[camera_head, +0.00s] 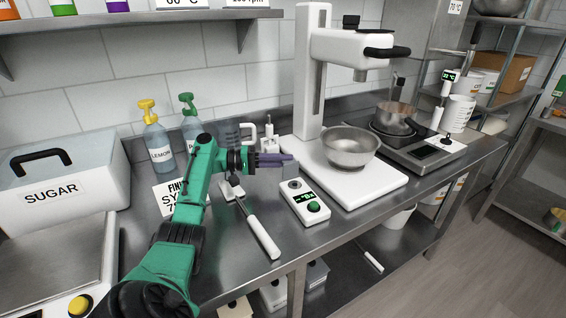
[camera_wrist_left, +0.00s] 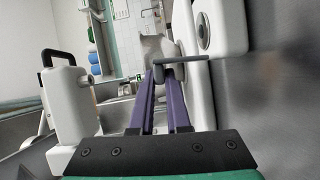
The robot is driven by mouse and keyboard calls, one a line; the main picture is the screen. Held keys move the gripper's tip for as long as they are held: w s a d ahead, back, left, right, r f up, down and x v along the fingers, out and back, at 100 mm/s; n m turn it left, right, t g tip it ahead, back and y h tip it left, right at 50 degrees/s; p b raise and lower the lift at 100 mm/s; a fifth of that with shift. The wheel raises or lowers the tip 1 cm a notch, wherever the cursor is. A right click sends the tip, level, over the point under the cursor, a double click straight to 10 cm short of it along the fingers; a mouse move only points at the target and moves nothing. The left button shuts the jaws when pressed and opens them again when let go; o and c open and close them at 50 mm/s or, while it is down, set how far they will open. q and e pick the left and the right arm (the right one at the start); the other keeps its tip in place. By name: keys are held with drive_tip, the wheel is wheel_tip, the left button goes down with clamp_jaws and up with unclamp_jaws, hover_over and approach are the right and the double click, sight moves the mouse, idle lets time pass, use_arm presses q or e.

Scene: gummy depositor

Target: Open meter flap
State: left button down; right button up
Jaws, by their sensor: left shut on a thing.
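The meter (camera_head: 303,204) is a white box on the steel counter with a small lit display, a green button and a round well at its far end. It seems to be the white body (camera_wrist_left: 222,20) at the upper right of the left wrist view. A thin grey flap (camera_wrist_left: 192,58) stands out from that body. My left gripper (camera_head: 291,159) is just above the far end of the meter. In the left wrist view its purple fingers (camera_wrist_left: 166,75) meet on the tab of the flap. The fingers partly hide the flap in the head view. My right gripper is not in view.
A white stand mixer (camera_head: 340,80) with a metal bowl (camera_head: 350,148) stands right of the meter. A white-handled tool (camera_head: 262,236) lies on the counter in front.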

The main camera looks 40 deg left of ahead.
use_arm(q)
drive_tip(key=c, duration=0.9)
unclamp_jaws()
drive_tip(key=shift+s+a+f+b, duration=0.1)
drive_tip(key=shift+s+a+b, duration=0.2)
drive_tip(key=shift+a, duration=0.05)
drive_tip(key=b+v, duration=0.2)
drive_tip(key=v, duration=0.4)
drive_tip(key=shift+s+a, duration=0.15)
